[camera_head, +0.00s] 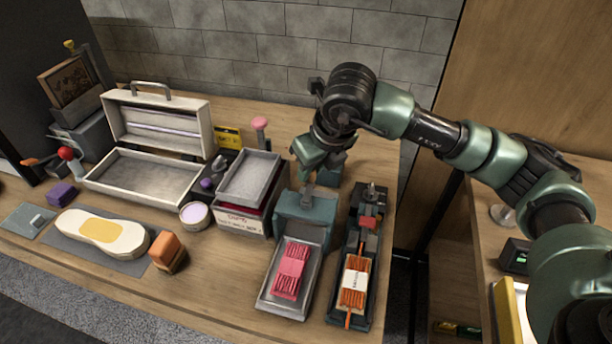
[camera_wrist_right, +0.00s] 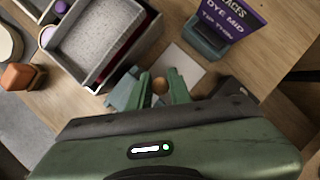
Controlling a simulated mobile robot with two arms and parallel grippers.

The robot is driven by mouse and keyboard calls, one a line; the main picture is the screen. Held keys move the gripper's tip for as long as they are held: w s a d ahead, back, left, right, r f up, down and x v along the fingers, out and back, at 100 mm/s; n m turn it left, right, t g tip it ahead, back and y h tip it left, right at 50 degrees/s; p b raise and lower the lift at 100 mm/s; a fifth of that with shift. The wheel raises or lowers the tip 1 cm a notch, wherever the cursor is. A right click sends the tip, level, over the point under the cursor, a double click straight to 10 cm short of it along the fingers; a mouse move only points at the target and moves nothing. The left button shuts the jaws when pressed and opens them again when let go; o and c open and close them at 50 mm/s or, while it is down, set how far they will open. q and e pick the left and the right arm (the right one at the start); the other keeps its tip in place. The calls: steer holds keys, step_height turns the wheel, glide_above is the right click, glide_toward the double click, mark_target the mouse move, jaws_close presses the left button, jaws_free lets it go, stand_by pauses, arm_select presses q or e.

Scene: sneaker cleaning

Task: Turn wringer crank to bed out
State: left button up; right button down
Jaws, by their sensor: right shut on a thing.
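The wringer (camera_head: 305,207) is a teal-grey block near the right end of the bench. Its grey tray-like bed (camera_head: 272,305) reaches toward the front edge and carries a bundle of pink laces (camera_head: 290,272). My right gripper (camera_head: 318,172) is just behind and above the wringer block. The rest of the crank is hidden by the gripper. My left gripper is not in view.
A dark device with orange laces (camera_head: 353,287) stands right of the wringer. A grey tray (camera_head: 249,176) on a box is at its left, with a pink-topped item (camera_head: 260,123) behind. A purple sign (camera_wrist_right: 230,25) stands near the fingers. The grey wall is behind.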

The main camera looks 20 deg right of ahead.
steer(key=shift+s+d+f+m+b, duration=0.1)
steer(key=shift+s+d+m+b, duration=0.05)
steer(key=shift+m+b, duration=0.3)
stand_by(0.3)
steer(key=c, duration=1.3)
jaws_free()
steer(key=b+v, duration=0.1)
steer(key=v, duration=0.7)
